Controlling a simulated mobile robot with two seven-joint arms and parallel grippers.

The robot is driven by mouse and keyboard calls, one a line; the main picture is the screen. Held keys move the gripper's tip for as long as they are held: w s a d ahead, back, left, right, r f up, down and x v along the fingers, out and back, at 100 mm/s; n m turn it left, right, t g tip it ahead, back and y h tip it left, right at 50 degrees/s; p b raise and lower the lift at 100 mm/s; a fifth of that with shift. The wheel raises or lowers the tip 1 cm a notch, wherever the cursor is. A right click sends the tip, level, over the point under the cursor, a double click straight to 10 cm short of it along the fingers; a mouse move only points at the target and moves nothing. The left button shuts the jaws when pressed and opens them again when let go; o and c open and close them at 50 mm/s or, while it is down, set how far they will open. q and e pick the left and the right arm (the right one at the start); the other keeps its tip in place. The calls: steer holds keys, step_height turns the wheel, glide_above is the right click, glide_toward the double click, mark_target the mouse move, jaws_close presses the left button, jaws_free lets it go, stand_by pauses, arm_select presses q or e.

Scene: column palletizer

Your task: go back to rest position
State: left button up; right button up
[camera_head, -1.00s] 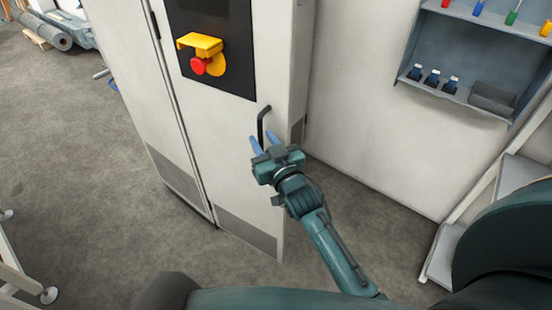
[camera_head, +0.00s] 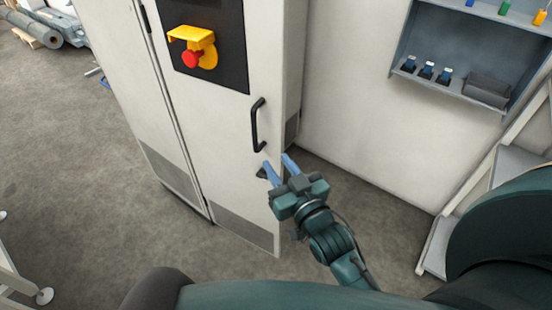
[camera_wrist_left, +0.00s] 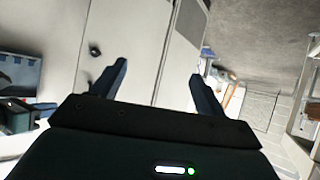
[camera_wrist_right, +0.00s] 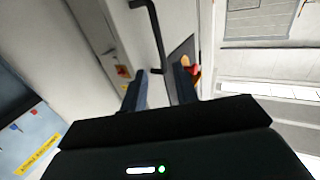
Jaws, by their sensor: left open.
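My right gripper (camera_head: 276,162) is in front of the grey-white cabinet, just below and right of the black door handle (camera_head: 256,125). Its two blue fingers are apart with nothing between them. The right wrist view shows these fingers (camera_wrist_right: 158,92) open, with the handle (camera_wrist_right: 155,35) ahead of and apart from them. My left gripper (camera_wrist_left: 160,72) shows only in the left wrist view. Its fingers are wide apart and empty, with pale panels beyond.
The cabinet (camera_head: 222,130) carries a red stop button (camera_head: 193,58) under a yellow guard. A grey wall shelf (camera_head: 455,85) with small items hangs at the upper right. A light frame (camera_head: 470,200) stands at right. Grey floor (camera_head: 80,160) is open at left.

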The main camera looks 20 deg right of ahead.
steer(key=s+a+f+n+g+y+p, duration=0.1)
steer(key=s+f+g, duration=0.6)
steer(key=s+f, duration=0.7)
steer(key=shift+a+f+n+y, duration=0.2)
steer(key=shift+a+n+y, duration=0.25)
steer(key=shift+a, duration=0.55)
steer(key=shift+w, duration=0.1)
